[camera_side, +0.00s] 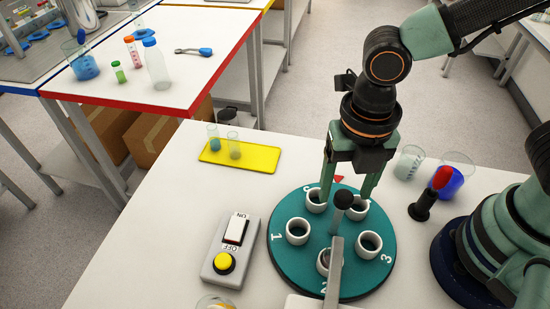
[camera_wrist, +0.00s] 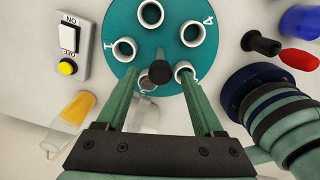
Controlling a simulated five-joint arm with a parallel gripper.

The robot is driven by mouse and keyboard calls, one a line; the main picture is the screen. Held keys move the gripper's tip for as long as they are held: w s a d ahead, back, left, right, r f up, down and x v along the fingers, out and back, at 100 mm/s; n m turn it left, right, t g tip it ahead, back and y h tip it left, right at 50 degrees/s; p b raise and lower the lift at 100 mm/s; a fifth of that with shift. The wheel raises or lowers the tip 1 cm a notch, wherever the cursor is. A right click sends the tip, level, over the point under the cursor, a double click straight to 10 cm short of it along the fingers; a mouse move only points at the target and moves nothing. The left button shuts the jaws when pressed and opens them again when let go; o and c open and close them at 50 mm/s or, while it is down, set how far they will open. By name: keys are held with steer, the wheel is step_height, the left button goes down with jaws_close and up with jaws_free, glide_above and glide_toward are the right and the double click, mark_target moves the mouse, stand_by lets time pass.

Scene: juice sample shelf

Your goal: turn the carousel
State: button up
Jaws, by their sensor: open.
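The carousel (camera_side: 283,259) is a round teal disc with several white ring holders and white numbers, lying on the white table; it also shows in the wrist view (camera_wrist: 168,52). A black knob (camera_side: 343,199) on a post stands up near its middle. In the wrist view the knob (camera_wrist: 160,72) lies between the finger ends. My gripper (camera_side: 346,193) is open above the far half of the disc, fingers pointing down; its fingers also show in the wrist view (camera_wrist: 159,75). Whether a finger touches the knob I cannot tell. The front holder is partly hidden by a grey bar (camera_side: 335,270).
A switch box (camera_side: 216,264) with a yellow button stands left of the disc. A yellow tray (camera_side: 262,159) with two tubes is behind it. A black stand with a red top (camera_side: 422,207) and beakers (camera_side: 410,163) are at right.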

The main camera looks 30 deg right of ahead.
step_height(320, 180, up, 11)
stand_by(0.3)
steer(key=w+d+m+t, duration=0.2)
steer(key=w+d+m, duration=0.2)
steer(key=d+m, duration=0.5)
steer(key=w+d+m+t, duration=0.3)
steer(key=d+m, duration=0.7)
steer(key=m, duration=1.1)
steer(key=shift+w+r+t, duration=0.3)
steer(key=shift+w+r, duration=0.05)
steer(key=shift+w, duration=0.15)
